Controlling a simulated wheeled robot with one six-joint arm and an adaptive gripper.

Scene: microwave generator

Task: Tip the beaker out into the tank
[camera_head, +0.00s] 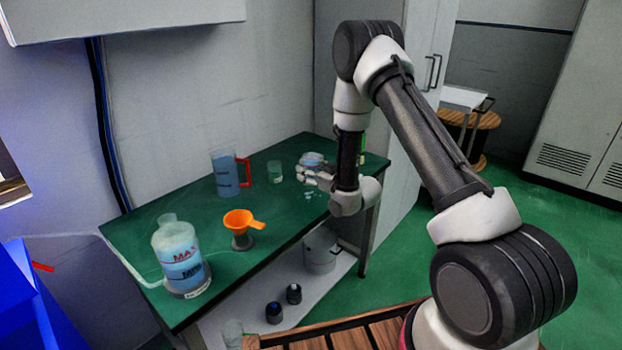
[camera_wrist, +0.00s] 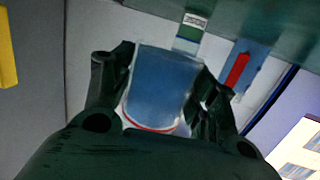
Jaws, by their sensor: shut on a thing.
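My gripper (camera_wrist: 165,85) is shut on a clear beaker (camera_wrist: 162,80) with a red line near one end and bluish contents. The tank (camera_head: 180,262) is a rounded clear vessel of blue liquid marked MAX, at the table's near left end. It stands well to the left of my gripper, and I cannot make it out in the wrist view.
A blue-filled jug with a red handle (camera_head: 225,173) and a small glass (camera_head: 275,171) stand at the back of the green table (camera_head: 205,240). An orange funnel (camera_head: 241,220) stands right of the tank. White pieces (camera_head: 318,178) lie near my arm.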

